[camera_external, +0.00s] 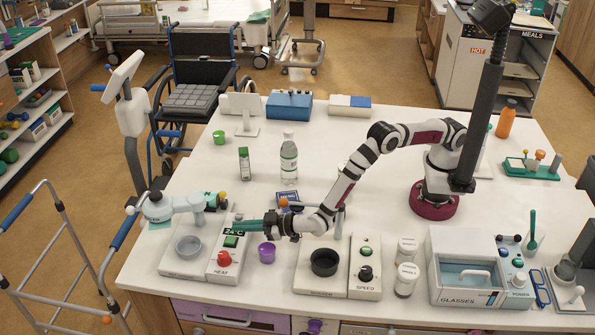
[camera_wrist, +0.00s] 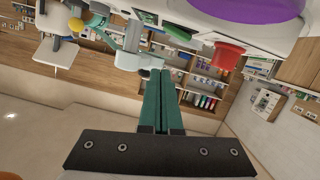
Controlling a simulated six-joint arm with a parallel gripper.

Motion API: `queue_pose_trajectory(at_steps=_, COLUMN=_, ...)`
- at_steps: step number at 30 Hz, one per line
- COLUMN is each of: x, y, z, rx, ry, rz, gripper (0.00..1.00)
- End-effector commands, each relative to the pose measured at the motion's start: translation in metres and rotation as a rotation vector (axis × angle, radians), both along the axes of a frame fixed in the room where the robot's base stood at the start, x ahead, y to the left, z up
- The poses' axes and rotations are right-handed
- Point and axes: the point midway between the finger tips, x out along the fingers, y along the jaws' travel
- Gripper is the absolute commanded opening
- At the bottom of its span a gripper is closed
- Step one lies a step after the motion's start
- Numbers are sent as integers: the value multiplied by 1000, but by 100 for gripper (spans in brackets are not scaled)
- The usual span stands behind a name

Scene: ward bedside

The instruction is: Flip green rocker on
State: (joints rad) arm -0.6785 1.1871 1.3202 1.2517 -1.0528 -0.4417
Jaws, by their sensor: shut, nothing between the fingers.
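The green rocker (camera_external: 231,241) sits on the sloped white HEAT panel (camera_external: 222,262), just above its red knob (camera_external: 224,259). A green part that looks like the rocker (camera_wrist: 178,33) shows in the upside-down wrist view, near the red knob (camera_wrist: 228,56). My gripper (camera_external: 236,227) has its teal fingers pointing left, over the small "24°C" display just behind the rocker. In the wrist view the fingers (camera_wrist: 160,74) lie together with nothing between them. Their tips appear apart from the rocker. I cannot tell which side of the rocker is pressed.
A purple cup (camera_external: 267,252) stands right of the panel. The SPEED unit (camera_external: 365,266) is farther right. A clear bottle (camera_external: 289,160) stands behind.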

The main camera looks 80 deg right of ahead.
Motion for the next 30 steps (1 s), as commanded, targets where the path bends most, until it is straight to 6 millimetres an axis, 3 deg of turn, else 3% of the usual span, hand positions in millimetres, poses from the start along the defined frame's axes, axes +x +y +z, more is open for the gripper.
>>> queue_pose_trajectory(at_steps=1, x=-4, y=3, z=10, rx=0, ry=-1, rz=2, gripper=0)
queue_pose_trajectory(at_steps=15, x=-98, y=7, z=30, rx=-1, ry=1, rz=4, gripper=0)
queue_pose_trajectory(at_steps=21, x=-84, y=-17, z=67, rx=228, ry=181, rz=49, gripper=0)
queue_pose_trajectory(at_steps=30, x=-109, y=-53, z=104, rx=413, ry=425, rz=103, gripper=0)
